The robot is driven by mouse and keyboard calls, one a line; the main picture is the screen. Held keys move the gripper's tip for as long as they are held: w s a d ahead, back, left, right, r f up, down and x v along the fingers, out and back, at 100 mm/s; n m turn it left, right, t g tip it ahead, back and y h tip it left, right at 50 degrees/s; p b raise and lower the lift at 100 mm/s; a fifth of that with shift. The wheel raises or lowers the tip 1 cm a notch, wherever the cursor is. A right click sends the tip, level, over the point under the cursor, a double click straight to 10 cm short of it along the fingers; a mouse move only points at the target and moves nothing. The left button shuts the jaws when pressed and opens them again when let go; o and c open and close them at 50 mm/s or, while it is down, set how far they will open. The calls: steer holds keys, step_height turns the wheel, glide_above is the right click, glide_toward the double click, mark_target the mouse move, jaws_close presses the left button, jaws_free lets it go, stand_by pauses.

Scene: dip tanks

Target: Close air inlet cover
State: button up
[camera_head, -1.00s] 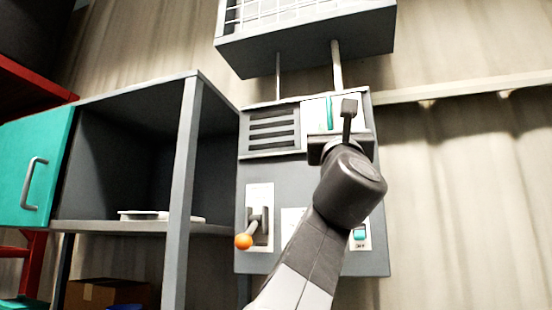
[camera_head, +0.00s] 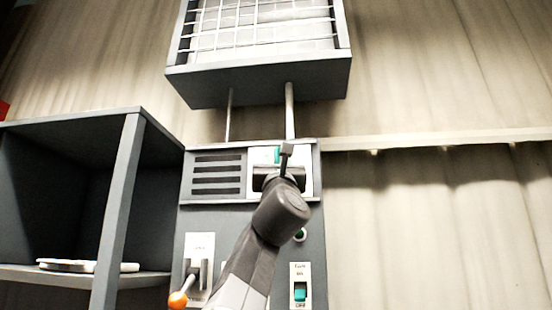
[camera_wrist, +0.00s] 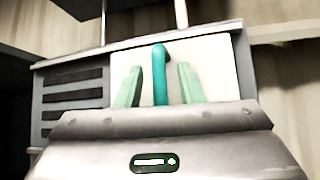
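The air inlet cover is a white plate (camera_wrist: 217,67) with an upright teal handle (camera_wrist: 160,78), to the right of the slotted vent (camera_wrist: 75,98). The vent slots (camera_head: 217,175) are uncovered in the head view. The cover also shows there (camera_head: 258,158), partly hidden by my wrist. My gripper (camera_wrist: 159,66) is open in the wrist view, one pale green finger on each side of the handle. Gaps show between the fingers and the handle. How far the fingers reach in depth is unclear. In the head view my gripper (camera_head: 278,166) is in front of the cover.
Below the vent, the grey control box has a lever with an orange knob (camera_head: 178,300) and a teal switch (camera_head: 300,291). A wire-fronted grey unit (camera_head: 257,82) hangs above on two pipes. An open grey shelf (camera_head: 128,190) stands left. The wall at right is clear.

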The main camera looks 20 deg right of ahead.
steer(key=shift+c, duration=0.2)
jaws_close()
steer(key=shift+w+a+f+b, duration=0.1)
steer(key=shift+w+a+b, duration=0.15)
steer(key=shift+a+b, duration=0.3)
steer(key=w+a+b, duration=0.1)
steer(key=w+a, duration=0.1)
steer(key=a, duration=0.2)
steer(key=w+a+b, duration=0.1)
steer(key=w+a, duration=0.2)
steer(key=a, duration=0.1)
steer(key=w+a+b, duration=0.2)
steer(key=w+a, duration=0.1)
steer(key=a, duration=0.2)
steer(key=shift+a, duration=0.1)
